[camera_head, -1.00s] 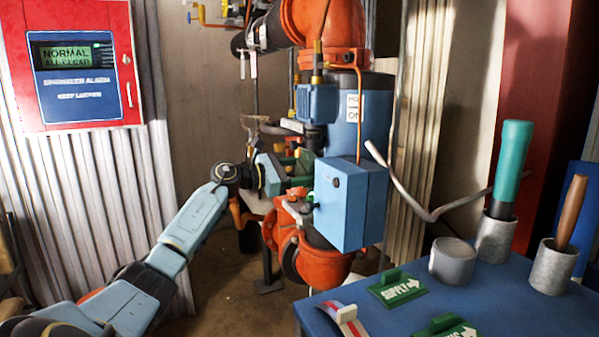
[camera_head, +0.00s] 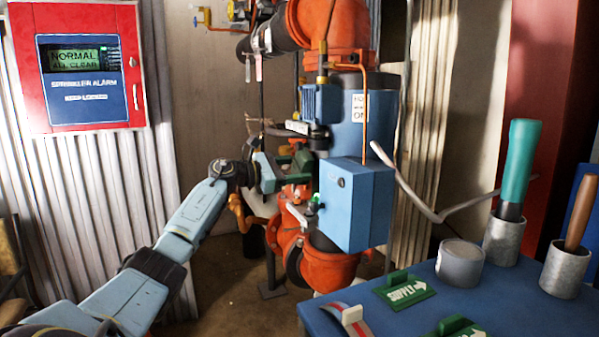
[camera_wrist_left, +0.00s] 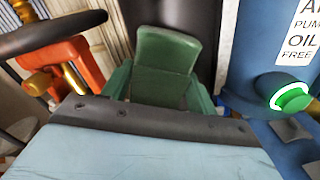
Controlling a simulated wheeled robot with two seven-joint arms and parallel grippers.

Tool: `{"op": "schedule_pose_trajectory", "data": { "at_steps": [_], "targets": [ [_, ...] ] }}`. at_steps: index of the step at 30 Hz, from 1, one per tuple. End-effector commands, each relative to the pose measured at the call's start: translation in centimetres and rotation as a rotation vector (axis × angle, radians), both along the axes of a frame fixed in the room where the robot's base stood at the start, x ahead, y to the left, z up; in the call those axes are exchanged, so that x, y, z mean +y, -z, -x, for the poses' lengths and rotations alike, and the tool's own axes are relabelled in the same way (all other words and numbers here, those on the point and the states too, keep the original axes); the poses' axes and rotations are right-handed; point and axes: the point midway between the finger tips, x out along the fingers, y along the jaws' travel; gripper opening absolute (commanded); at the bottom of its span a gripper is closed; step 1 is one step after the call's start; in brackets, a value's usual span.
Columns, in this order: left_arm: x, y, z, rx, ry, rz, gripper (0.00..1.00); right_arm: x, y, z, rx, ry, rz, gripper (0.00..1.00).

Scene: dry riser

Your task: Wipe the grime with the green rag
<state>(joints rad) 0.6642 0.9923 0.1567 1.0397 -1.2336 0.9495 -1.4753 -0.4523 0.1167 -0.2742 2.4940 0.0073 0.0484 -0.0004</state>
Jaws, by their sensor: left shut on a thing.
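My left gripper (camera_head: 296,162) is shut on the green rag (camera_wrist_left: 165,55), which shows as a stiff folded green pad in the left wrist view. In the head view the gripper is at the left side of the blue-and-orange riser, just left of the blue box (camera_head: 357,205). The rag is small there and partly hidden by the gripper and riser parts. I cannot make out the grime in either view, nor tell whether the rag touches the riser. My right gripper is not in view.
A red alarm panel (camera_head: 75,18) hangs at the left. A blue table (camera_head: 400,324) at the lower right bears green signs (camera_head: 405,292), a grey can (camera_head: 460,265) and two metal cups (camera_head: 503,240) with handled tools. A grey bent rod (camera_head: 405,185) crosses between riser and table.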

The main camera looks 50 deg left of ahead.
Motion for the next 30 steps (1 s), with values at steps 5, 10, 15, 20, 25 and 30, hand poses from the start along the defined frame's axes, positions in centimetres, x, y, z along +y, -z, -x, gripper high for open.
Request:
{"op": "schedule_pose_trajectory", "data": {
  "at_steps": [5,10,15,20,25,30],
  "targets": [
    [0.6,0.3,1.8,0.002,0.000,-0.003,0.36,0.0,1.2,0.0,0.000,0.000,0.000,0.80],
    [1.1,0.2,3.4,0.005,0.000,-0.002,0.36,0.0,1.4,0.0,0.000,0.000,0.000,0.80],
    [1.4,0.1,4.5,0.003,0.002,-0.001,0.36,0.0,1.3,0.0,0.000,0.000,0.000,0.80],
    [1.4,0.0,4.7,0.001,0.002,0.000,0.36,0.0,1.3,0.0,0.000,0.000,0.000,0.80],
    [1.5,0.0,4.7,0.001,0.002,0.000,0.36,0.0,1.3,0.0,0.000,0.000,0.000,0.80],
    [1.9,0.2,5.8,0.004,0.001,0.000,0.36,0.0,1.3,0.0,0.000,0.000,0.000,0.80]
  ]
}}
